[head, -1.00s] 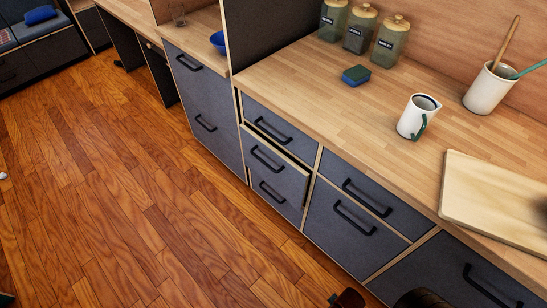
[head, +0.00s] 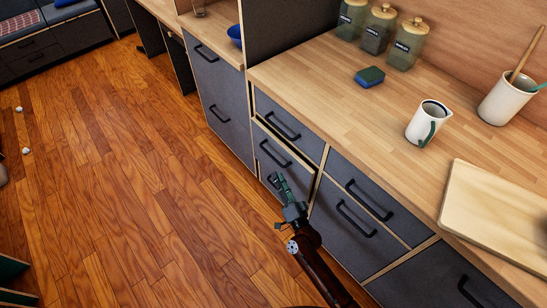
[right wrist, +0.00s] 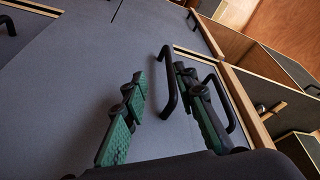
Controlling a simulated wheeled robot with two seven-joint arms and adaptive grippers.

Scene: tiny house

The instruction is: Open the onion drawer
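Several dark grey drawers with black bar handles are below the counter in the head view. No label shows which drawer is the onion drawer. In the left column, under a shut top drawer (head: 301,139), a drawer front (head: 296,169) stands slightly out, with a gap along its top and right edges. My right gripper (head: 280,184) is in front of this column's lower part, near the lower handle. In the right wrist view my right gripper (right wrist: 154,70) is open; a handle (right wrist: 169,88) shows between its fingers, contact unclear. Another handle (right wrist: 221,86) lies right of them. My left gripper is out of view.
The counter above holds a sponge (head: 370,77), a white jug (head: 428,124), jars (head: 379,29), a utensil pot (head: 506,98) and a cutting board (head: 497,212). The wooden floor (head: 130,190) left of the drawers is mostly clear.

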